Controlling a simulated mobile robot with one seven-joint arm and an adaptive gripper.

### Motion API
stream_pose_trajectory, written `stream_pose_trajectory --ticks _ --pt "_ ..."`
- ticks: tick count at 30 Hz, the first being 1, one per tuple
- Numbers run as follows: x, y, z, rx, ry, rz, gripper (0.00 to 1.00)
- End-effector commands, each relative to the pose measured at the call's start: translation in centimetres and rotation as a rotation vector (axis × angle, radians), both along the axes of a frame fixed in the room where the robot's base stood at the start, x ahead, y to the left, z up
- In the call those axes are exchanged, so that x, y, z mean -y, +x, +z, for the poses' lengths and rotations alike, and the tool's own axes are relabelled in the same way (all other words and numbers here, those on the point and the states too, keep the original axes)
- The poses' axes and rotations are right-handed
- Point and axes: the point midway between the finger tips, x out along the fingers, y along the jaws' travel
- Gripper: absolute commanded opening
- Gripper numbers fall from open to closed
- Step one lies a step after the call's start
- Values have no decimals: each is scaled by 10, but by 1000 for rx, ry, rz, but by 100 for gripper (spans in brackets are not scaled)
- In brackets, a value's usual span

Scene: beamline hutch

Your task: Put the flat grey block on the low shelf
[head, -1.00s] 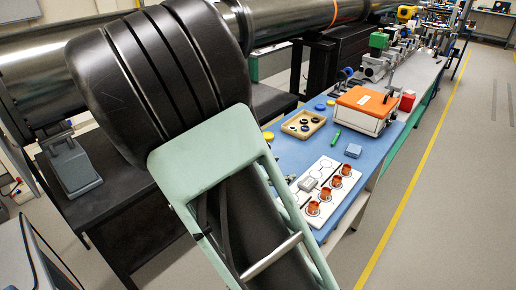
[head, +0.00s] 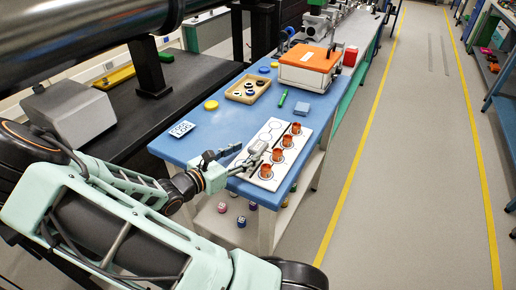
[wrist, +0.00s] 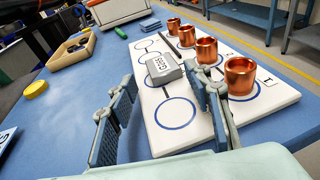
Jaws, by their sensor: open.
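The flat grey block (wrist: 164,68), with a label on top, lies on a white board (wrist: 183,138) with printed circles on the blue table. In the head view the block (head: 257,147) is just beyond my gripper (head: 236,157). In the wrist view my gripper (wrist: 168,84) is open, with its two fingers apart and nothing between them. The block shows ahead of the fingertips, in the gap between them. The right finger hides part of the board. The low shelf (head: 232,213) shows under the table, partly hidden by the tabletop and my arm.
Several copper cups (wrist: 240,77) stand in a row on the board, close to the right finger. Several small coloured items (head: 222,208) stand on the low shelf. A wooden tray (head: 247,89), a blue block (head: 302,109) and an orange-topped box (head: 311,67) sit farther back on the table.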

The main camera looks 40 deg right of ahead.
Motion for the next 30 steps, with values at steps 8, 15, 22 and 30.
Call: stream_pose_trajectory --ticks 8,15,22,30 --pt "36 3 -6 -1 -3 -3 46" --pt "52 7 -9 0 -1 1 46" --pt "51 7 -9 1 -1 1 38" --pt "51 7 -10 1 0 1 8"
